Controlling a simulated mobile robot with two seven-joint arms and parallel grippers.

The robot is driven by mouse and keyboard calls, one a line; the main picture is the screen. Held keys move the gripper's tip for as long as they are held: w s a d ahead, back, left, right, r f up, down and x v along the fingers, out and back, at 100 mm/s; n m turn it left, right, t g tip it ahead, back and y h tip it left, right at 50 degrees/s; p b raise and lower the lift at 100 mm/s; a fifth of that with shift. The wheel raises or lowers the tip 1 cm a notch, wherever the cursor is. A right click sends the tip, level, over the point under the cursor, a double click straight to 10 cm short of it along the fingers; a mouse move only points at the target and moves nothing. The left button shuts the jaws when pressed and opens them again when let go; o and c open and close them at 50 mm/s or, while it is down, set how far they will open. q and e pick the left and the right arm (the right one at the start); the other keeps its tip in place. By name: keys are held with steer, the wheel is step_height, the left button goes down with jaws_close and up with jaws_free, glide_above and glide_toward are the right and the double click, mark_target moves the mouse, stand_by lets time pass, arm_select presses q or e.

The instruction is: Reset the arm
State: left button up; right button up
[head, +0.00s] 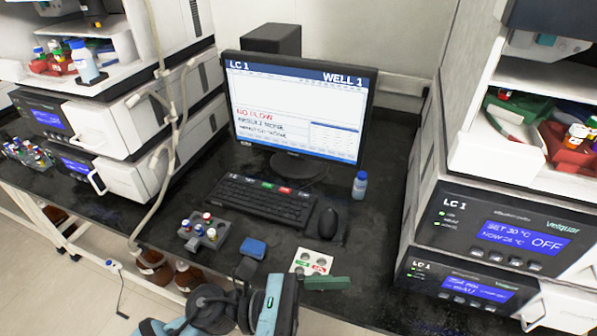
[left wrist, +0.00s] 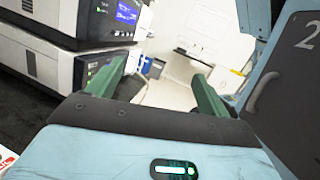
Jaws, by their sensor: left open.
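My left arm comes in from the bottom of the head view, with a light blue wrist and dark joints. My left gripper (head: 326,283) is at the front edge of the black bench, its green finger pointing right, just in front of a white holder. In the left wrist view the two green fingers of the gripper (left wrist: 157,78) stand apart with nothing between them. Beyond them are instruments and the room's floor. My right arm and gripper are not in view.
The white holder (head: 312,262) with red and green labels is close to the gripper. A grey vial rack (head: 203,236), blue block (head: 253,248), keyboard (head: 262,202), mouse (head: 328,222), small bottle (head: 360,185) and monitor (head: 297,110) occupy the bench. Instrument stacks (head: 490,230) (head: 140,130) flank it.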

arm_select(q)
steer(key=w+a+f+n+t+y, duration=0.2)
steer(key=a+f+n+t+y, duration=0.3)
steer(key=n, duration=0.6)
steer(key=w+a+f+n+t+y, duration=0.2)
steer(key=a+n+t, duration=0.2)
steer(key=n+t, duration=0.5)
steer(key=w+a+f+n+t+y, duration=0.1)
steer(key=a+f+n+t+y, duration=0.25)
steer(key=n, duration=0.95)
steer(key=s+a+f+n+g+y, duration=0.3)
steer(key=s+a+f+n, duration=0.3)
steer(key=s+f+n, duration=0.2)
steer(key=s+a+f+n+g+y, duration=0.4)
steer(key=s+a+f+n, duration=0.2)
steer(key=s+f+n, duration=0.2)
step_height(320, 180, down, 3)
steer(key=shift+s+a+r+n+y+p, duration=0.1)
steer(key=shift+s+a+n+y+p, duration=0.3)
steer(key=shift+n, duration=0.7)
